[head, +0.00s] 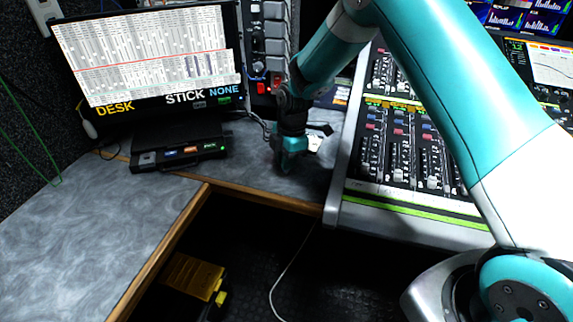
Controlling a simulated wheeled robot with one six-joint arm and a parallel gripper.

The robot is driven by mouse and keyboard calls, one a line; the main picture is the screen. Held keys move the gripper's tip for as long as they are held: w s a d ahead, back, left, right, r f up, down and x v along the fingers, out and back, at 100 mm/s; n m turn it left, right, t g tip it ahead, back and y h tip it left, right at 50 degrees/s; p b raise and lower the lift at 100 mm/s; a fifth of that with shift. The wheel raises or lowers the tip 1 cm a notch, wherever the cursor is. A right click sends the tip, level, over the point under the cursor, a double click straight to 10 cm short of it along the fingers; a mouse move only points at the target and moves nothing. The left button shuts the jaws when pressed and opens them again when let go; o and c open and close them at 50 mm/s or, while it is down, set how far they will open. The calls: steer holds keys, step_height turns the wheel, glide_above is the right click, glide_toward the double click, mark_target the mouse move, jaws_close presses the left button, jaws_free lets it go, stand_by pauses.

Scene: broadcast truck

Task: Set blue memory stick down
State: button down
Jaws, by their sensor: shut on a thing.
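My gripper (284,167) points down, low over the grey desk (255,185) at its right-hand stretch, close to the desk's front edge. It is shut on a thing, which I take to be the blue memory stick. The stick itself is too small and too hidden by the gripper to make out. I cannot tell whether it touches the desk.
A black box (180,152) with orange and blue front labels sits left of my gripper, below a monitor (150,55) reading "DESK" and "STICK NONE". A mixing console (405,150) stands right. The left desk is clear. A yellow case (193,277) lies below.

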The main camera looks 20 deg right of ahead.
steer(key=shift+f, duration=0.9)
steer(key=shift+f, duration=0.1)
steer(key=c, duration=1.2)
jaws_free()
